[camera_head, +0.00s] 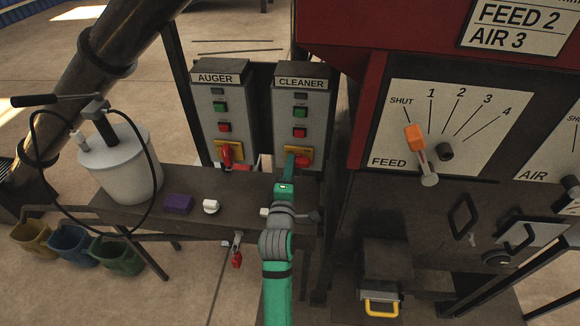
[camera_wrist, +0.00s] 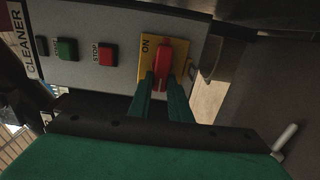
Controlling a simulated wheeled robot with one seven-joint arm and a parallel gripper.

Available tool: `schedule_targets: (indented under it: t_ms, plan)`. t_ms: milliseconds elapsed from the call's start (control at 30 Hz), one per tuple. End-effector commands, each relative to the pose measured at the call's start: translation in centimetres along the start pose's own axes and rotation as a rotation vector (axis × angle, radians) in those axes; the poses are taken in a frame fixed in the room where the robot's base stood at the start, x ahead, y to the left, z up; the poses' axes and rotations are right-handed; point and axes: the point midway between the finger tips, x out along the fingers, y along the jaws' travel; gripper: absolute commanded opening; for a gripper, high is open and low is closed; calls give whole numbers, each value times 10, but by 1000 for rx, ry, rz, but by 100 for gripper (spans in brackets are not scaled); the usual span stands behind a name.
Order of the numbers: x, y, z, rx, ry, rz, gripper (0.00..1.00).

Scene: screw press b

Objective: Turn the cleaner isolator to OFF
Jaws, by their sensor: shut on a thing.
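The cleaner box (camera_head: 300,117) stands right of the auger box, labelled CLEANER, with a green and a red button. Its isolator is a red handle (camera_wrist: 164,64) on a yellow plate (camera_wrist: 150,47) in the wrist view. The plate shows ON beside the handle; an OFF mark is not visible. My gripper (camera_wrist: 166,78) has its two green fingers on either side of the red handle, shut on it. In the head view my gripper (camera_head: 290,160) reaches up to the yellow plate and partly hides the handle.
The auger box (camera_head: 222,110) with its own red handle (camera_head: 228,152) stands close on the left. A dark bench (camera_head: 180,219) below carries a purple block (camera_head: 178,204) and a white knob (camera_head: 210,206). The feed panel (camera_head: 440,130) is on the right.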

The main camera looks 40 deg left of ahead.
Motion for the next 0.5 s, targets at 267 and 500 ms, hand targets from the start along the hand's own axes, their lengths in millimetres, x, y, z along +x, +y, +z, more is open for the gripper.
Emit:
schedule_targets:
  t_ms: [267,500]
  plan:
    - [0,0,0,-10,0,0,0]
    - [0,-1,0,-9,0,-1,36]
